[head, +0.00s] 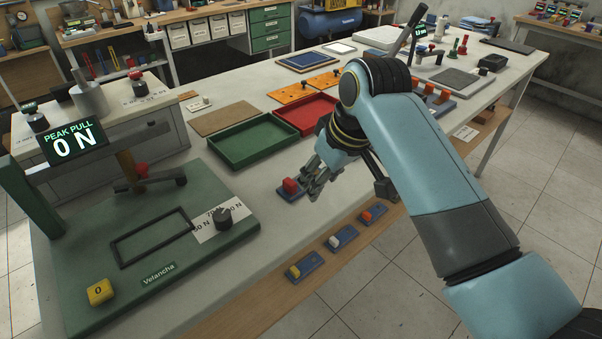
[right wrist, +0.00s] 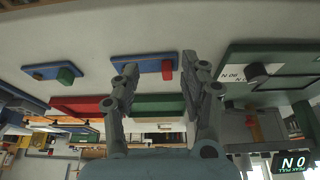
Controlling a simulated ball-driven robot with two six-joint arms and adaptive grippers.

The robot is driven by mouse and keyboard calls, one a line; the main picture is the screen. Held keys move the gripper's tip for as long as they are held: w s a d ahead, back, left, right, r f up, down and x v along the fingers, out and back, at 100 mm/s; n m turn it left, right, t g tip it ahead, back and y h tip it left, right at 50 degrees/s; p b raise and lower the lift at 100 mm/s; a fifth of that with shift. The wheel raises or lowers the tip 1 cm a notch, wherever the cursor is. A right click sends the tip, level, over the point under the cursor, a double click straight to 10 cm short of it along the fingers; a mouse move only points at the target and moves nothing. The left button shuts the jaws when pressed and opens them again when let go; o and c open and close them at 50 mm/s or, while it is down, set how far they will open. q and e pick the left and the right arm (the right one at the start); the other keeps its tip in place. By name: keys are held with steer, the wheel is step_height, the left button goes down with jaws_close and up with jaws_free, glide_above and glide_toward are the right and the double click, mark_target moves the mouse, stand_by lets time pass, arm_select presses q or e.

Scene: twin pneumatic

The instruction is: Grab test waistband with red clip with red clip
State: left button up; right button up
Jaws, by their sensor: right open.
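A small red clip (head: 291,186) stands on a blue base near the front edge of the table. It also shows in the right wrist view (right wrist: 168,70), ahead of and between my spread fingers. My right gripper (head: 318,180) is open and empty, just right of this clip. The fingers appear apart from it. My left gripper is not in view. A green test rig (head: 206,262) at left carries a black clamp with a red part (head: 138,169). I cannot make out a waistband.
The rig's display (head: 75,141) reads PEAK PULL 0 N. Green (head: 215,160) and red (head: 280,125) trays lie behind the red clip. Yellow (head: 294,271), white (head: 335,242) and red (head: 367,216) clips sit along the lower wooden ledge. A green clip (right wrist: 66,75) shows in the right wrist view.

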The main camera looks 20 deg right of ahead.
mark_target(288, 180)
steer(key=shift+n+y, duration=0.3)
steer(key=shift+n, duration=0.1)
steer(key=w+a, duration=0.2)
steer(key=w, duration=0.1)
steer(key=w+a+f, duration=0.1)
steer(key=w, duration=0.1)
steer(key=shift+w, duration=0.2)
steer(key=x, duration=0.5)
steer(key=shift+w+f, duration=0.15)
steer(key=shift+w, duration=0.35)
jaws_close()
